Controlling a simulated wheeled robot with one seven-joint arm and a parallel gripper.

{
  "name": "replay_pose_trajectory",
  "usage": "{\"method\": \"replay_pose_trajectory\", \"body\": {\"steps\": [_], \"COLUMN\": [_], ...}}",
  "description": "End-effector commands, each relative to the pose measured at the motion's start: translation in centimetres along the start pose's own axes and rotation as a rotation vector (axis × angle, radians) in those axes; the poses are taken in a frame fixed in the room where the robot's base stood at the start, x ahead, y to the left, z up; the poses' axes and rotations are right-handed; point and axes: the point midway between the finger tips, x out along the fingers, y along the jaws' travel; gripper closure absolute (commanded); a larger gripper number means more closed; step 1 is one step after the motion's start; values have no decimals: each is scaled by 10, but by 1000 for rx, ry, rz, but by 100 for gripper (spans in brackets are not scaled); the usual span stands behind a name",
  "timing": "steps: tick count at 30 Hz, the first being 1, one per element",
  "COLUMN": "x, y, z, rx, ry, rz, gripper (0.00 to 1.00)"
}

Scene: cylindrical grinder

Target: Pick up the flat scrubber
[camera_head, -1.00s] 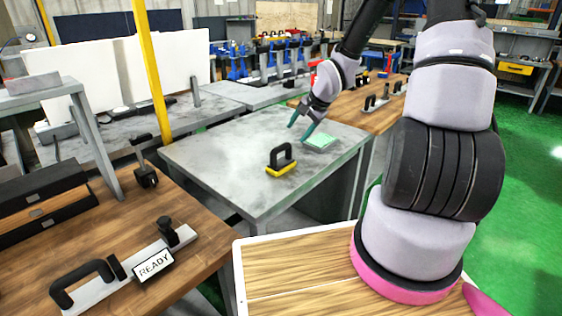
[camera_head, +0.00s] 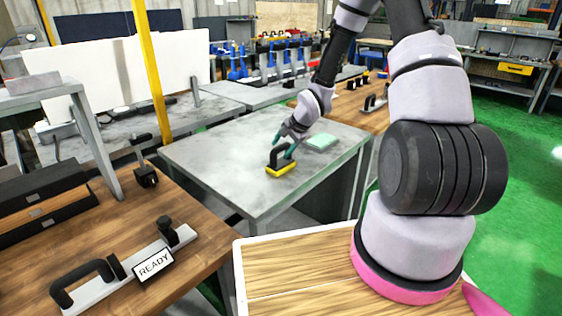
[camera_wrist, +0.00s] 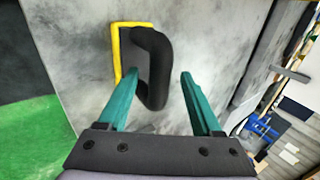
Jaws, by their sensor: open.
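The scrubber (camera_head: 282,169) has a black loop handle on a flat base with a yellow rim, and stands on the grey table. It also shows in the wrist view, with its black handle (camera_wrist: 155,68) and yellow rim (camera_wrist: 118,45). My gripper (camera_head: 284,147) is open at the handle. In the wrist view, the green fingers of my gripper (camera_wrist: 160,75) appear on either side of the handle, the left one close to it and the right one with a gap. I cannot tell whether either finger touches it. The base is partly hidden by the handle and left finger.
A flat pale green pad (camera_head: 321,141) lies on the grey table (camera_head: 225,160), right of the scrubber. A yellow post (camera_head: 150,70) stands behind the table's left side. The table around the scrubber is mostly clear.

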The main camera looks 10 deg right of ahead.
Motion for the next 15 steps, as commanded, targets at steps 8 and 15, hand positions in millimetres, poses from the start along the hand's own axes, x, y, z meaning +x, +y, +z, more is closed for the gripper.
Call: {"method": "replay_pose_trajectory", "body": {"steps": [8,15], "x": [13,12], "y": [0,0], "z": [0,0], "rx": [0,1], "ry": [1,0], "rz": [0,1], "gripper": [34,91]}}
